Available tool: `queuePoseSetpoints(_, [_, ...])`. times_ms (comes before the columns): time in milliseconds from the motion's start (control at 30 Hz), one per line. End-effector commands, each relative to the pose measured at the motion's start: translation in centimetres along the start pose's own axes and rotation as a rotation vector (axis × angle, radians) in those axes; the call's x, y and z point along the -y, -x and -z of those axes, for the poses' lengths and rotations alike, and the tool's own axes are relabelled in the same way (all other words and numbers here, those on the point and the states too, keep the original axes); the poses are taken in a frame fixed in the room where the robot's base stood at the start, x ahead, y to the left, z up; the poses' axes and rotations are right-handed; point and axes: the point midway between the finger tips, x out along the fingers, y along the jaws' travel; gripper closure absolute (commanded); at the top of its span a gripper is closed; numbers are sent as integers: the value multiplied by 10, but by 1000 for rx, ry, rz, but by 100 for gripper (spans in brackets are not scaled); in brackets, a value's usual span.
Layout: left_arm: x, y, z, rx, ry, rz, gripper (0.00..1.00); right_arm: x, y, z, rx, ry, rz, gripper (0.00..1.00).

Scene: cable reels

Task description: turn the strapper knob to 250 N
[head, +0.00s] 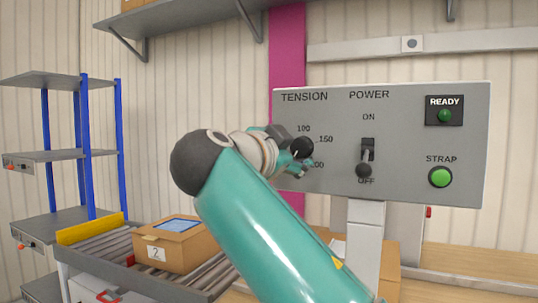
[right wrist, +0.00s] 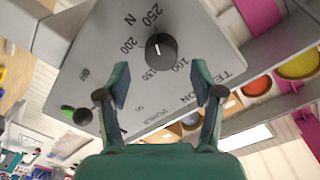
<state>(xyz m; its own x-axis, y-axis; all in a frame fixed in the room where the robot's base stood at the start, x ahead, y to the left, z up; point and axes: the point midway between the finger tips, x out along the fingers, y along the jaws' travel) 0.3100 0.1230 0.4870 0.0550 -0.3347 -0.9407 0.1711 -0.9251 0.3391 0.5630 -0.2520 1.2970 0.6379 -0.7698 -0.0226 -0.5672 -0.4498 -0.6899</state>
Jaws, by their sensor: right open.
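The black tension knob (head: 303,147) sits on the grey strapper panel (head: 410,108), left of the power switch. In the right wrist view the knob (right wrist: 160,47) has a white pointer line, on the side toward the 250 mark (right wrist: 152,15); I cannot tell whether they line up exactly. The 100, 150 and 200 marks also show. My right gripper (head: 292,152) is open at the knob and hides the 250 mark in the head view. In the right wrist view its fingers (right wrist: 160,66) are either side of the knob's line, apart from it. My left gripper is out of view.
The power lever (head: 364,170) is down at OFF, right of the knob. A green READY lamp (head: 444,115) and green STRAP button (head: 440,177) are farther right. A cardboard box (head: 160,255) stands on a roller conveyor at the lower left.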

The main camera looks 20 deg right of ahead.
Motion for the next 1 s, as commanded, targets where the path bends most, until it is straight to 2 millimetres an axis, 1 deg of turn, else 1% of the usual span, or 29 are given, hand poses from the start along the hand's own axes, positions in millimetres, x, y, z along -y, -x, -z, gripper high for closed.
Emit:
queuePoseSetpoints(33, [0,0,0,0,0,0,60,2,16,0,6,1,6,34])
queuePoseSetpoints(200, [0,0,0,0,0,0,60,1,51,-1,4,0,5,34])
queuePoseSetpoints(300, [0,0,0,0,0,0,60,1,67,-2,3,1,3,34])
queuePoseSetpoints(400, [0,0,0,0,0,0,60,0,77,-2,3,1,2,34])
queuePoseSetpoints(567, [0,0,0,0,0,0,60,0,84,-2,3,0,1,34])
queuePoseSetpoints(1000, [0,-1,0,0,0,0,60,0,84,-2,3,2,1,34])
